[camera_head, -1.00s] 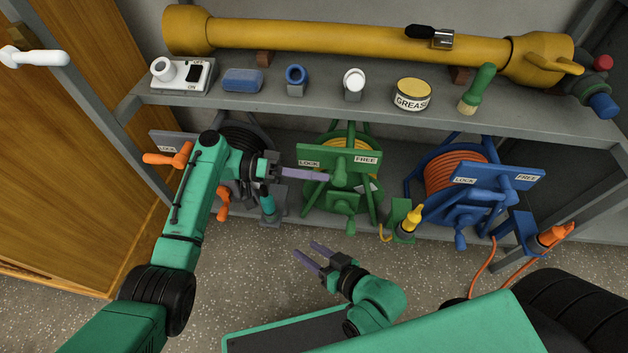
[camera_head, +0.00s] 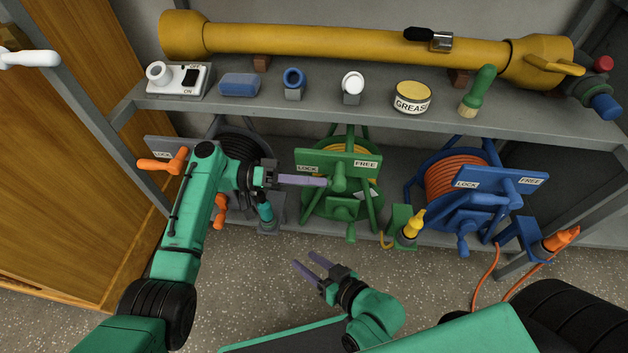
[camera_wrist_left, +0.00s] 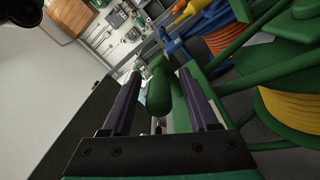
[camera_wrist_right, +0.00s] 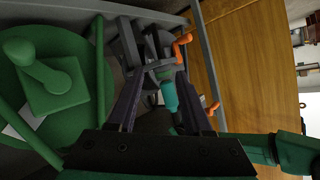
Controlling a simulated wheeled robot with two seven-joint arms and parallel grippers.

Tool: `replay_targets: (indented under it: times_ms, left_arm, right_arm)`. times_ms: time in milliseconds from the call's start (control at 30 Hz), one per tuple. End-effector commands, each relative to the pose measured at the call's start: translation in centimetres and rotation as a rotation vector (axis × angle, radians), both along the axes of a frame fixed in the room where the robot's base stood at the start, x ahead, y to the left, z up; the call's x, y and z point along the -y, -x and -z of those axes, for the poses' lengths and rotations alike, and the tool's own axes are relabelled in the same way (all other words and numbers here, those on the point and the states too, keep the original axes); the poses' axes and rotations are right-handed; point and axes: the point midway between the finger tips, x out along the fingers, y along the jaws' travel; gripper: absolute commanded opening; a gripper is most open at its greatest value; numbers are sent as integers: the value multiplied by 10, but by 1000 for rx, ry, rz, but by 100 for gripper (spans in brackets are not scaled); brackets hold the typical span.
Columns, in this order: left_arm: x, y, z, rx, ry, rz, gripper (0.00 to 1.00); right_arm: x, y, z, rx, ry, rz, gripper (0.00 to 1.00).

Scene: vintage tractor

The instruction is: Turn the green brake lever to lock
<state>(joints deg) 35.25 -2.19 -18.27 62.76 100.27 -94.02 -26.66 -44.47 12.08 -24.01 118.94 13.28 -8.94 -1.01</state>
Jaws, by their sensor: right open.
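The green brake lever (camera_head: 339,177) stands out from the green plate between its LOCK and FREE labels, on the green reel with yellow hose. My left gripper (camera_head: 326,182) comes in from the left, with its fingertips at the lever. In the left wrist view the lever's rounded green grip (camera_wrist_left: 159,91) lies between the two spread fingers; I cannot tell whether either touches it. My right gripper (camera_head: 305,262) is open and empty, low in front of the green reel.
The blue reel (camera_head: 465,190) with orange hose stands to the right, and a dark reel (camera_head: 235,150) sits behind my left arm. The grey shelf (camera_head: 330,110) with several small items runs above.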

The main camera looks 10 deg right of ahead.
Motion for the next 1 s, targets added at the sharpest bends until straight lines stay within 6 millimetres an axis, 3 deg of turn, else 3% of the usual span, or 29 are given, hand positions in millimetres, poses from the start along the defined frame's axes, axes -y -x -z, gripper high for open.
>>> replay_targets:
  times_ms: [233, 367, 533, 667, 1000]
  left_arm:
    - [0, 0, -1, 0, -1, 2, 60]
    - [0, 0, -16, 4, -1, 2, 60]
    - [0, 1, -54, 4, 1, 3, 60]
    - [0, 1, -80, 4, 2, 5, 60]
    - [0, 0, -171, 5, 1, 3, 60]
  right_arm:
    - [0, 0, -1, -1, 0, 0, 50]
    - [0, 1, -8, -8, 7, -4, 50]
    - [2, -1, -32, -32, 28, -19, 50]
    - [11, -4, -38, -99, 89, -37, 50]
    - [65, 6, -62, -400, 321, -68, 50]
